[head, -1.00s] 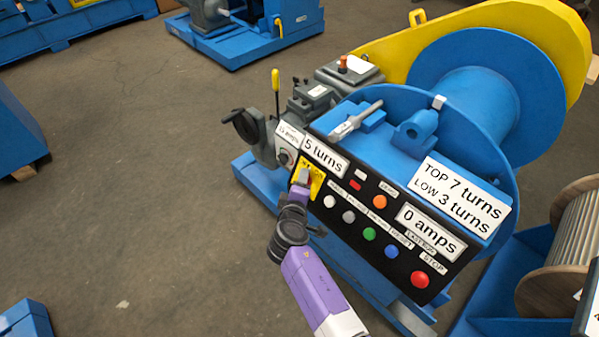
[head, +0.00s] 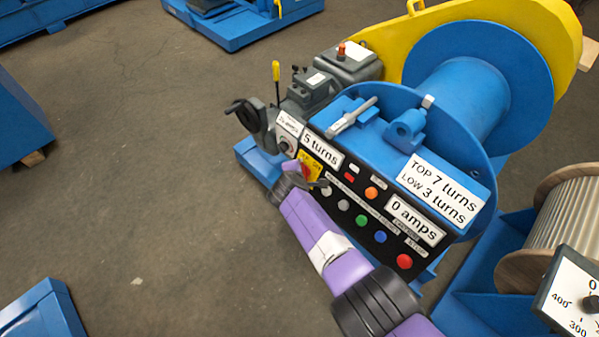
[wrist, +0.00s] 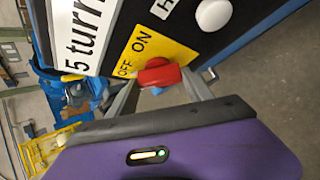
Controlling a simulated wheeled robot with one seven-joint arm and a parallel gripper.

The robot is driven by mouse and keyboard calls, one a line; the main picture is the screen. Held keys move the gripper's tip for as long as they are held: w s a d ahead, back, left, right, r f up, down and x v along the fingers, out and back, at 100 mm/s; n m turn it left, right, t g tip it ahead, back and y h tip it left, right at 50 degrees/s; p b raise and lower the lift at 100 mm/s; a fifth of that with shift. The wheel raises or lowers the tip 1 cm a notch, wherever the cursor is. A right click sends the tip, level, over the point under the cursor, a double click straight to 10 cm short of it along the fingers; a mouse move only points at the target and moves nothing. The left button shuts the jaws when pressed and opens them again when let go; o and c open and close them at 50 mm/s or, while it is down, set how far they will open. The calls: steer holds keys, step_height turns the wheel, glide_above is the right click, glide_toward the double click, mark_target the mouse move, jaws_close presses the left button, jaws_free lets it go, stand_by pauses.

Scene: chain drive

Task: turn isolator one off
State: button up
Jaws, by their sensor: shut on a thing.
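The isolator is a red rotary handle (wrist: 158,74) on a yellow plate (wrist: 150,47) marked OFF and ON, on the black control panel. In the head view the yellow plate (head: 313,163) sits at the panel's left end, with a bit of the red handle (head: 306,171) showing. My gripper (wrist: 160,90) is shut on the red handle, one finger on each side of it. In the head view my gripper (head: 303,178) reaches the plate from below and partly hides it. The handle's exact pointing between OFF and ON is hard to tell.
The panel also carries several push buttons, including a red STOP button (head: 404,261), and a "0 amps" label (head: 416,220). A blue winch drum (head: 470,95) stands behind. A wooden cable reel (head: 555,225) is at the right.

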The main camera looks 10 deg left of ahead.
stand_by(0.4)
steer(key=o, duration=1.4)
steer(key=shift+f, duration=0.1)
steer(key=shift+c, duration=0.2)
steer(key=shift+s+r+p, duration=0.35)
steer(key=shift+r+p, duration=0.25)
steer(key=p+v, duration=0.3)
steer(key=v, duration=0.3)
steer(key=shift+s, duration=0.3)
steer(key=shift+a+r, duration=0.1)
